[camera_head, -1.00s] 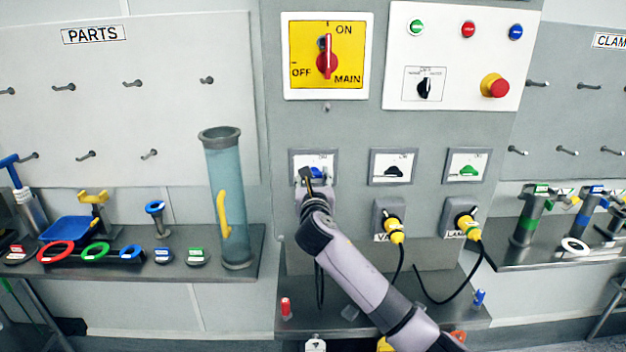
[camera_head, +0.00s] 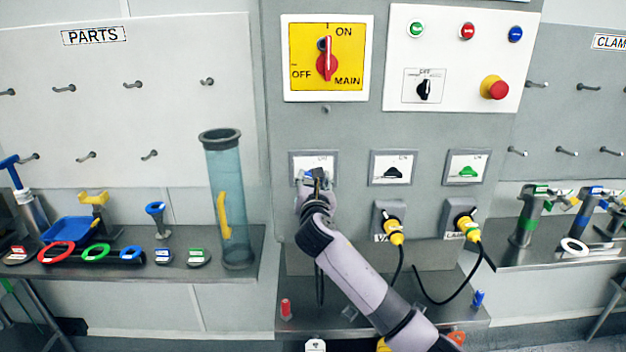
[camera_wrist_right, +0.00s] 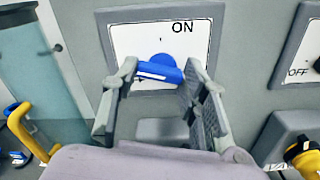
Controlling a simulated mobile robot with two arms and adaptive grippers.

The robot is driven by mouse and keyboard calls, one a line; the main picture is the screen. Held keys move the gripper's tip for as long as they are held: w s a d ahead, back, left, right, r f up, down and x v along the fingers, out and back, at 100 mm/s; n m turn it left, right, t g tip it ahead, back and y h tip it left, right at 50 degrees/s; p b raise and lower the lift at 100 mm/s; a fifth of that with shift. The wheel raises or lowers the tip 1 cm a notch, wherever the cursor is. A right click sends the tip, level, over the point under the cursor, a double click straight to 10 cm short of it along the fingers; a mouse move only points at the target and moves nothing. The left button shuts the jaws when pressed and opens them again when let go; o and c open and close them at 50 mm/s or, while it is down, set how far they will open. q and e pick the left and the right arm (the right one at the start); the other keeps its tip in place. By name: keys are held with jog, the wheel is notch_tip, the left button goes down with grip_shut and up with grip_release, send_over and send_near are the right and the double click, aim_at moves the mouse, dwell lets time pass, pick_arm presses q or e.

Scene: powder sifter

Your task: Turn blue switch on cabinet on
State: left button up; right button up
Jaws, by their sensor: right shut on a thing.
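The blue switch (camera_wrist_right: 160,68) sits on a white panel in a grey frame on the cabinet, the leftmost of three such panels. In the right wrist view its handle lies nearly level, below the printed "ON". My right gripper (camera_wrist_right: 157,78) has one finger at each end of the handle and is shut on it. In the head view my right gripper (camera_head: 314,180) is at the lower part of that panel and hides most of the switch. My left gripper is not in view.
To the right are a black switch (camera_head: 393,173) and a green switch (camera_head: 468,171). Yellow plugs (camera_head: 396,230) with black cables sit below them. A clear tube (camera_head: 228,200) stands left on the shelf. The yellow main switch plate (camera_head: 327,57) is above.

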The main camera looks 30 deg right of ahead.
jog(key=shift+s+d+m+b, duration=0.1)
jog(key=shift+m+b, duration=0.45)
jog(key=shift+m, duration=3.1)
jog(key=shift+d+m+b, duration=0.1)
jog(key=shift+m+b, duration=0.4)
jog(key=shift+m, duration=3.15)
jog(key=o, duration=1.2)
jog(key=shift+c, duration=0.2)
jog(key=shift+a, duration=0.1)
jog(key=v, duration=1.2)
